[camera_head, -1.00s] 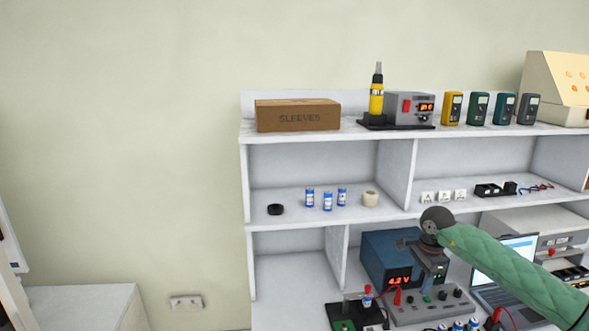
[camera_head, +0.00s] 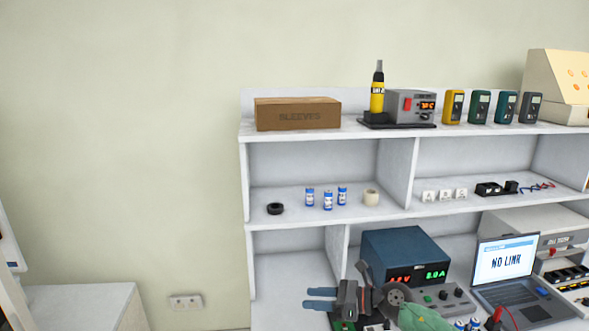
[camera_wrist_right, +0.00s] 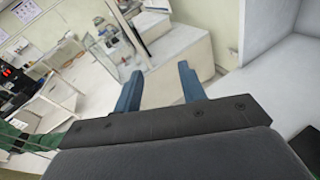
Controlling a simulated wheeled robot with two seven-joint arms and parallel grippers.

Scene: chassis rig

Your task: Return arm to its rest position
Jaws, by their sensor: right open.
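My right gripper (camera_head: 319,299) is low in the head view, in front of the bench's lower bay, with its blue fingers pointing left. Its green-sleeved arm (camera_head: 424,318) comes in from the bottom right. In the right wrist view the two blue fingers (camera_wrist_right: 158,88) stand apart with nothing between them. The gripper is open and empty. My left gripper does not show in either view.
The blue power supply (camera_head: 404,257) stands behind the gripper, and the laptop (camera_head: 507,262) is to its right. Several blue-and-white cells stand on the middle shelf (camera_head: 300,218). A white cabinet (camera_head: 85,302) is at lower left, with open floor room between.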

